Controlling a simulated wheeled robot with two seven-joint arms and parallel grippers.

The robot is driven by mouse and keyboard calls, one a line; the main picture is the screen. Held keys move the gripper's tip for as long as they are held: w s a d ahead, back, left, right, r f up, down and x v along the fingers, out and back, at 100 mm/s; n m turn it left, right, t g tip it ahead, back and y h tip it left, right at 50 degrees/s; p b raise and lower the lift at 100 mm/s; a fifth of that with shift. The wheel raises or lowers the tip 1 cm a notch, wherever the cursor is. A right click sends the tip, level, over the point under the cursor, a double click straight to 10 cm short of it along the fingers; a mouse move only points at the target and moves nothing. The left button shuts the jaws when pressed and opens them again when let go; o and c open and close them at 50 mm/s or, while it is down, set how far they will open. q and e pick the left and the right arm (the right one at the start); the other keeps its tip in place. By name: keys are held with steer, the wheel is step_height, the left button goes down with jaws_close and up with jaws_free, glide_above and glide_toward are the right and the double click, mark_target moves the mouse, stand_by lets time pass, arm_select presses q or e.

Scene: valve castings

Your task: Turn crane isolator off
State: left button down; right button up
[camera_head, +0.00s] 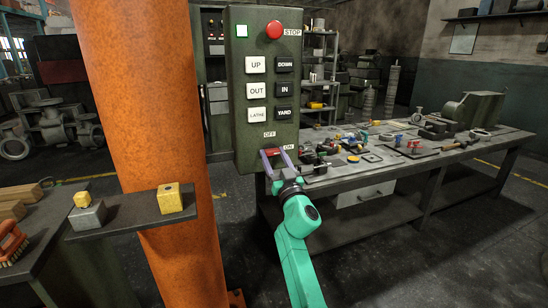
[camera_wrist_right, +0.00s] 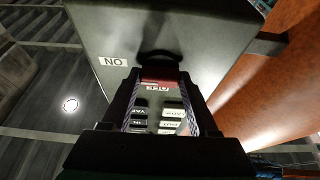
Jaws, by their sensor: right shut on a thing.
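The dark green crane control box (camera_head: 240,90) hangs against the orange column. Its red isolator handle (camera_head: 271,152) is at the bottom of the panel, below the OFF label (camera_head: 269,134) and beside the ON label (camera_head: 289,147). My right gripper (camera_head: 276,158) reaches up from below and is shut on the handle. In the right wrist view the red handle (camera_wrist_right: 160,82) sits between my two fingers, with the ON label (camera_wrist_right: 113,61) upside down to the left. The isolator's pivot is partly hidden. My left gripper is not in view.
The orange column (camera_head: 140,90) carries a small shelf (camera_head: 125,213) with blocks. A workbench (camera_head: 400,170) cluttered with parts stands right.

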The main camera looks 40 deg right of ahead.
steer(key=shift+n, duration=0.3)
steer(key=n+y+p, duration=0.1)
steer(key=n, duration=0.2)
steer(key=n+y+p, duration=0.1)
steer(key=n+y, duration=0.1)
steer(key=n, duration=0.1)
steer(key=shift+d+r+y, duration=0.1)
steer(key=shift+d+y, duration=0.05)
steer(key=shift+y, duration=0.15)
steer(key=n+y+p, duration=0.1)
steer(key=n, duration=0.2)
steer(key=n+y+p, duration=0.1)
steer(key=n, duration=0.2)
steer(key=shift+s+d+r+y+p, duration=0.1)
steer(key=shift+y+p, duration=0.3)
steer(key=n+g+p, duration=0.1)
steer(key=n, duration=0.2)
steer(key=n+g+y+p, duration=0.1)
steer(key=n+p, duration=0.1)
steer(key=n, duration=0.1)
steer(key=shift+r+y, duration=0.1)
steer(key=shift+y, duration=0.2)
steer(key=shift+n+g+p, duration=0.7)
steer(key=shift+n+p, duration=0.7)
steer(key=shift+n, duration=0.5)
steer(key=o, duration=1.4)
